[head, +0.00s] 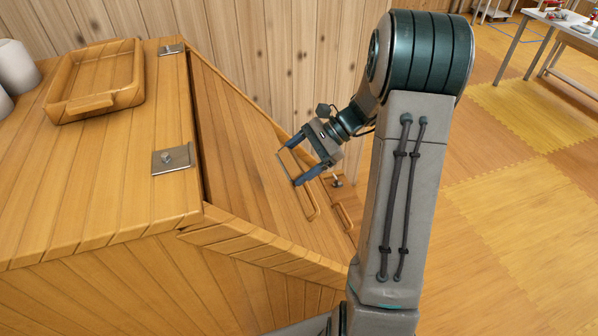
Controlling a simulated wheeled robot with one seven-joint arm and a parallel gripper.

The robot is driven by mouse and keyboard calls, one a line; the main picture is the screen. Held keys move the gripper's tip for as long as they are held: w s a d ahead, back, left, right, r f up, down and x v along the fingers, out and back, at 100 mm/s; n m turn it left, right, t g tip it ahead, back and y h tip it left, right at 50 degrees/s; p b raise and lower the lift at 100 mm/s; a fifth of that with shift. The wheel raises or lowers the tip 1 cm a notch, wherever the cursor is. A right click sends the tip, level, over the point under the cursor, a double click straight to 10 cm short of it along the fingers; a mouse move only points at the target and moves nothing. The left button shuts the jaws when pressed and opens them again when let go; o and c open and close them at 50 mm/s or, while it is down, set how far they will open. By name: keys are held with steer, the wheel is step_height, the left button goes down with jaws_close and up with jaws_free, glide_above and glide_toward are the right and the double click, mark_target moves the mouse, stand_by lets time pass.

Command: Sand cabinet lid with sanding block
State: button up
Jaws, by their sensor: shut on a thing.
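The wooden cabinet lid (235,130) slopes down to the right from the hinged top of the cabinet, in the middle of the head view. It has a wooden bar handle (313,200) near its lower edge. My gripper (289,167) is over the lower right part of the lid, with its two blue fingers spread around a wood-coloured block. This seems to be the sanding block (296,162), with a thin pale edge; it blends with the lid behind it. I cannot tell whether the block touches the lid.
A wooden tray (100,80) with handles and white round containers (17,66) stand on the flat cabinet top. Metal hinges (171,159) sit at the top's edge. A plank wall (270,60) rises behind. Open floor (510,180) lies to the right, with a table (567,38) beyond.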

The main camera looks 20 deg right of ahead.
steer(key=shift+w+a+r+m, duration=0.3)
steer(key=shift+w+m, duration=0.25)
steer(key=shift+m, duration=0.25)
steer(key=shift+r, duration=0.1)
steer(key=shift+a+f+b, duration=0.3)
steer(key=shift+f, duration=0.15)
steer(key=b+x, duration=0.1)
steer(key=x, duration=0.3)
steer(key=shift+a, duration=0.15)
steer(key=shift+r, duration=0.1)
stand_by(0.4)
